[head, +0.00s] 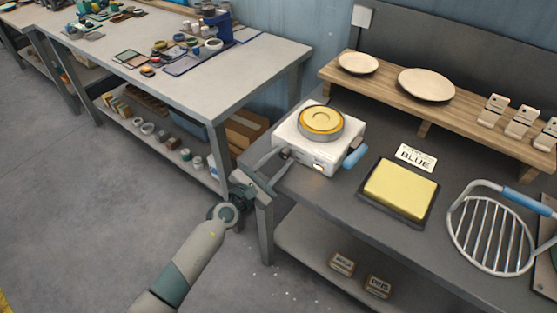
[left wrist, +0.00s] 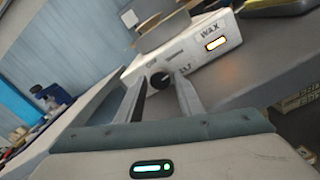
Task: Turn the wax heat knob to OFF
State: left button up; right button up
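The wax heater (head: 300,145) is a white box at the left end of the dark bench, with a round pot of yellow wax (head: 320,121) on top. In the left wrist view its front shows the word WAX and a lit orange window (left wrist: 216,43). The dark round heat knob (left wrist: 160,80) has a pale pointer line; the small lettering around it is too blurred to read surely. My left gripper (left wrist: 160,88) is open, its fingers either side of the knob, with no clear contact. It also shows in the head view (head: 271,167). My right gripper is not in view.
A blue handle (head: 355,156) sticks out at the heater's right. A yellow block in a dark tray (head: 398,222), a BLUE card (head: 415,157) and a wire rack (head: 490,240) lie farther right. A wooden shelf (head: 400,95) with plates stands behind. Another table (head: 230,75) is at left.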

pick_arm(q)
jog(key=c, duration=0.8)
